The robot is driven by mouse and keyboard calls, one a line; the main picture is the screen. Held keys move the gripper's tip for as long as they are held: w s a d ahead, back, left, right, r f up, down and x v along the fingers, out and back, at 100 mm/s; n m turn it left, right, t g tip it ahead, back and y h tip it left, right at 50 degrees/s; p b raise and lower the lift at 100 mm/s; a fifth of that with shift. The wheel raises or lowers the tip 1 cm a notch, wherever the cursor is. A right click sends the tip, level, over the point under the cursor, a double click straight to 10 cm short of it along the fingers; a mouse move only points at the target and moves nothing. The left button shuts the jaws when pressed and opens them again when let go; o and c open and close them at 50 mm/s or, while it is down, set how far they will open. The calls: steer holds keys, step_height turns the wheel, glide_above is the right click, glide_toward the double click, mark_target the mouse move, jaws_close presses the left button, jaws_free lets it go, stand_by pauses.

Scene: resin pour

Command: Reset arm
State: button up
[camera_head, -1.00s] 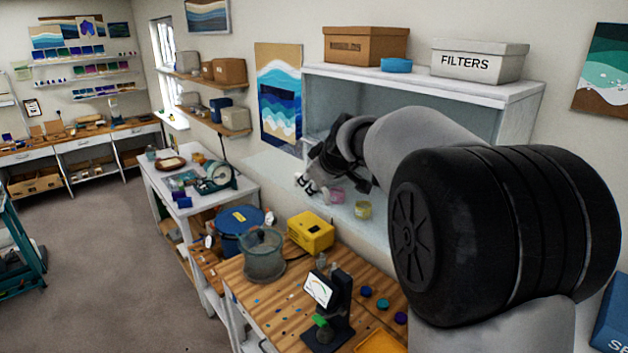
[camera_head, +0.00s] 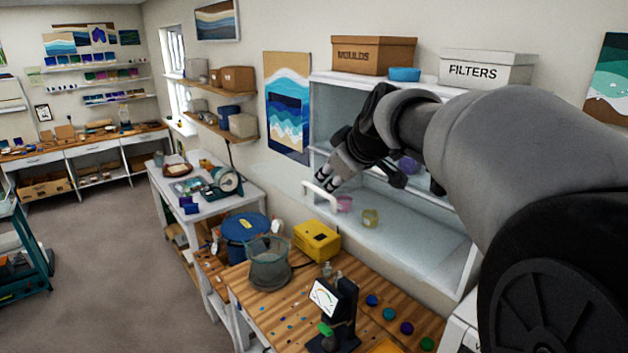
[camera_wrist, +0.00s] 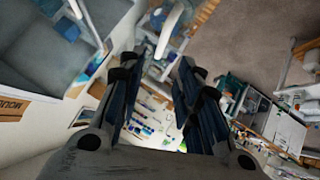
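My gripper (camera_head: 325,182) is in front of the white cabinet (camera_head: 420,240), just above a white curved handle (camera_head: 322,196). In the wrist view my gripper (camera_wrist: 158,68) has its two dark fingers spread apart, with nothing held between them. The pale curved handle (camera_wrist: 172,30) shows beyond the fingertips there, apart from them as far as I can tell. My arm reaches in from the right of the head view and hides part of the cabinet.
A pink cup (camera_head: 344,204) and a yellow cup (camera_head: 370,218) stand in the cabinet. Boxes sit on the cabinet top.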

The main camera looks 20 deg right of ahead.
steer(key=shift+s+r, duration=0.2)
steer(key=shift+s, duration=0.1)
steer(key=s+a+f+m+g+b, duration=0.1)
steer(key=s+a+f+m+b, duration=0.1)
steer(key=s+f+b, duration=0.7)
steer(key=s+a+f+m+g+b, duration=0.2)
steer(key=s+f+b, duration=0.7)
steer(key=f, duration=1.1)
steer(key=s+a+f+m+g+b, duration=0.2)
steer(key=s+a+f+b, duration=0.2)
steer(key=s+f+b, duration=0.6)
steer(key=s+f, duration=0.5)
steer(key=s, duration=0.1)
steer(key=shift+a, duration=0.25)
steer(key=shift+d, duration=0.15)
